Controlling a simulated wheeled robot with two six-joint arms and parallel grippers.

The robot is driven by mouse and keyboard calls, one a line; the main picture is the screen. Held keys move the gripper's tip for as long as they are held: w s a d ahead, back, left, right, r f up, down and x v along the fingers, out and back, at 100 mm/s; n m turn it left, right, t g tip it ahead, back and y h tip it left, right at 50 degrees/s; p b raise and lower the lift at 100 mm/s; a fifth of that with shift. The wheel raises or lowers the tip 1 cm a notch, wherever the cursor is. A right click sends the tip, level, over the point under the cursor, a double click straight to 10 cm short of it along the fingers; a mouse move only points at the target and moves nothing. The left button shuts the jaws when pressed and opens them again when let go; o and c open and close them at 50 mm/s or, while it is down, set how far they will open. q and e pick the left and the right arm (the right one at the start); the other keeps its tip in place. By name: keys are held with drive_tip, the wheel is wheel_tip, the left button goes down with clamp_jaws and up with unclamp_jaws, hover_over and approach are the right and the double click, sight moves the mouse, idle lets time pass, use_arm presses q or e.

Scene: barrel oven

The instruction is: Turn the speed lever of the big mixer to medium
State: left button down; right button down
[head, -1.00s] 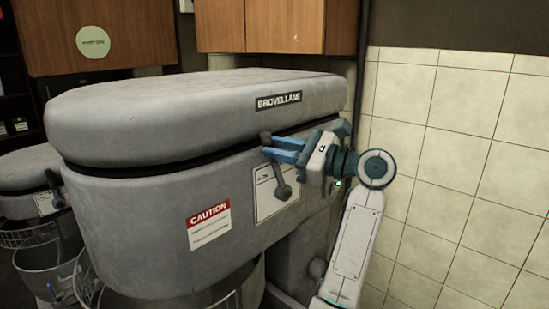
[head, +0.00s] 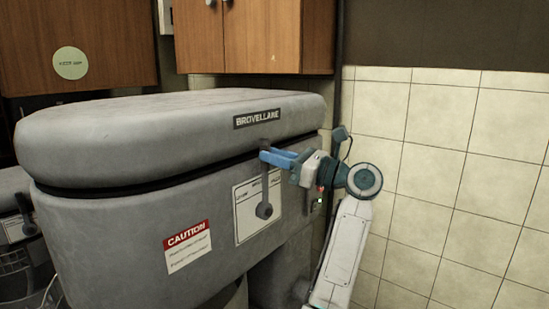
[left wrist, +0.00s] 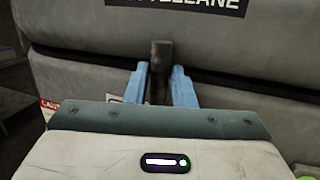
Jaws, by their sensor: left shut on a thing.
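The big mixer (head: 110,220) is a large grey machine with a thick rounded head marked BROVELLANE. Its dark speed lever (head: 264,190) sits on a white panel (head: 242,220) on the mixer's side. The lever stands nearly upright, with its round pivot at the bottom and its knob at the top. My left gripper (head: 268,154) is shut on the lever near the knob, coming from the right. In the left wrist view the lever's dark knob (left wrist: 161,56) rises between the blue fingers. The panel's markings are too small to read. My right gripper is not in view.
A red and white caution label (head: 187,246) is left of the panel. A smaller mixer (head: 14,228) stands at the far left. Wooden cabinets (head: 262,38) hang behind. A tiled wall (head: 440,170) lies right of my left arm.

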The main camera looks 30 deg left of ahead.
use_arm(q)
drive_tip(key=c, duration=1.5)
unclamp_jaws()
